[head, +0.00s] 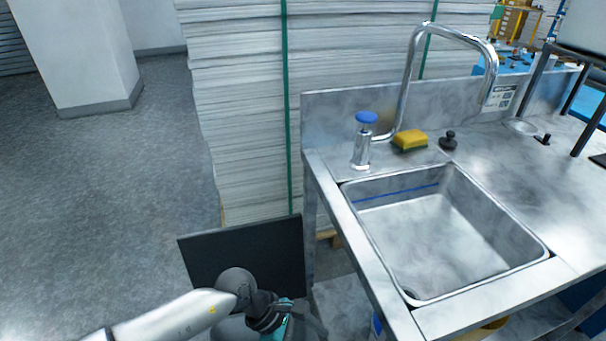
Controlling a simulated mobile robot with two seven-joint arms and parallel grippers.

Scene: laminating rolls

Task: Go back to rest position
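My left arm comes in from the bottom left, and its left gripper (299,325) is at the bottom edge, left of the sink table. It is small, dark and partly cut off, so I cannot tell whether it is open or shut. I see nothing clearly held in it. My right gripper is not in view.
A metal sink table (346,222) with a basin (430,240), tap (408,80), yellow-green sponge (410,140) and blue-topped dispenser (364,140) stands at right. A dark upright panel (235,248) is behind my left arm. A tall paper stack (240,110) stands behind. Floor at left is clear.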

